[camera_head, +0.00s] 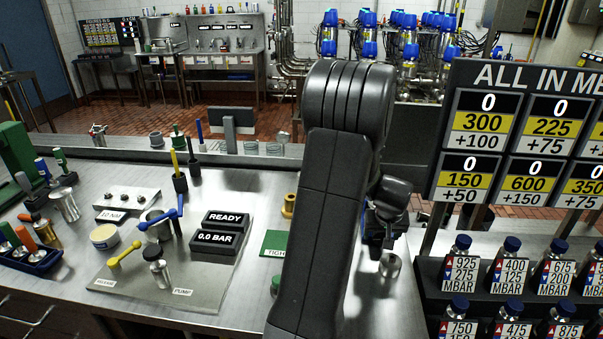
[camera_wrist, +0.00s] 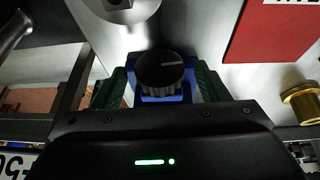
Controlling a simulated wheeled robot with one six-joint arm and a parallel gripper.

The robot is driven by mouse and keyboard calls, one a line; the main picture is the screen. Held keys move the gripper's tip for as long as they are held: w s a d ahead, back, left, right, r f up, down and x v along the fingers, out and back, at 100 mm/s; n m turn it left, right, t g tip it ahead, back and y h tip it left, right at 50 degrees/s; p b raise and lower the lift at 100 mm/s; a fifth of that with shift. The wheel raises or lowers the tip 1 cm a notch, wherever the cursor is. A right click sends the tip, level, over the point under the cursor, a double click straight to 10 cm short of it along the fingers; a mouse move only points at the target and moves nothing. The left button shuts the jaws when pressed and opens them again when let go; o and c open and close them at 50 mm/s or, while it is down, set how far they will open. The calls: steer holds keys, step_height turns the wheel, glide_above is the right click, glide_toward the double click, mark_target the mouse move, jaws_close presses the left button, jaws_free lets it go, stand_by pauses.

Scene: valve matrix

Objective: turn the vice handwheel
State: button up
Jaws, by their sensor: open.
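The vice handwheel (camera_wrist: 163,68) is a round black ribbed knob with a white line on its face pointing right. It sits on the blue vice (camera_wrist: 188,94), mostly hidden behind my gripper body in the wrist view. My gripper (camera_wrist: 162,78) is open, with a green finger on each side of the handwheel. I cannot tell whether either finger touches it. In the head view my arm hides most of this area, and only dark and blue parts show beside the arm, so handwheel and vice are not clear there.
A round metal part (camera_head: 390,264) stands on the bench near the vice. A brass fitting (camera_wrist: 302,104) and a red plate (camera_wrist: 272,38) lie to the right in the wrist view.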

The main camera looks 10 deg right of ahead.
steer(key=shift+a+f+h+b, duration=0.2)
steer(key=shift+h+b, duration=0.4)
steer(key=shift+b, duration=0.2)
steer(key=shift+g+h+b, duration=0.3)
steer(key=shift+h+b, duration=0.1)
steer(key=shift+b, duration=0.45)
